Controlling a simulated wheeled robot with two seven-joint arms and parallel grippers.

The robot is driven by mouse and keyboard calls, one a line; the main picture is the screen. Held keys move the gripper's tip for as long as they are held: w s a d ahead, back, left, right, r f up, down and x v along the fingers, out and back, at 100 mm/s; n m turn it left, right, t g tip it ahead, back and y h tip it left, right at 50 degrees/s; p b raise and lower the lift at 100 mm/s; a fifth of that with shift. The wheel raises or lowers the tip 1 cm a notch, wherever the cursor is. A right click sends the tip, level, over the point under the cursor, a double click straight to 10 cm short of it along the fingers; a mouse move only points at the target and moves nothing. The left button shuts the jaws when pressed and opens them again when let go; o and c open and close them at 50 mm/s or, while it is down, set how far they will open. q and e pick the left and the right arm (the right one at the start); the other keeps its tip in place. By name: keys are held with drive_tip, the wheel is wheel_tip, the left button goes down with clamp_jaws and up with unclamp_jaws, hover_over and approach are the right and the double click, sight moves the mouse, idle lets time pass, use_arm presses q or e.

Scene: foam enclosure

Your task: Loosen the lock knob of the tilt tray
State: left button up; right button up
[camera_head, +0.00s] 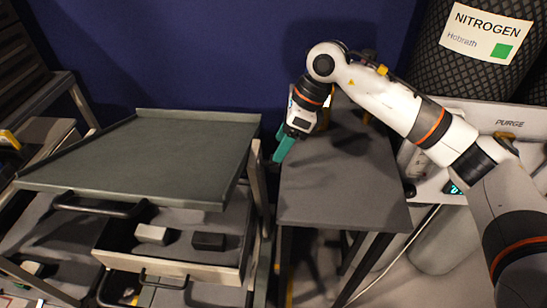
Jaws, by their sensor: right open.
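The grey tray (150,150) with a low raised rim, which looks like the tilt tray, is at the left on a metal frame and looks sloped. I cannot make out its lock knob. My right gripper (284,150) has teal fingers and hangs pointing down, just right of the tray's right edge and over the left back part of a small dark table (340,190). It is open, with nothing seen between its fingers. Whether it touches anything is unclear. My left gripper is not in view.
Below the tray, an open drawer (170,262) holds a white block (153,234) and a black block (208,241). A white purge panel (490,120) and a black nitrogen cylinder (425,65) stand at the right.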

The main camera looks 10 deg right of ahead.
sight(270, 163)
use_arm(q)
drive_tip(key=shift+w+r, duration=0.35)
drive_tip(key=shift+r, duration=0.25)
use_arm(e)
drive_tip(key=shift+x, duration=2.6)
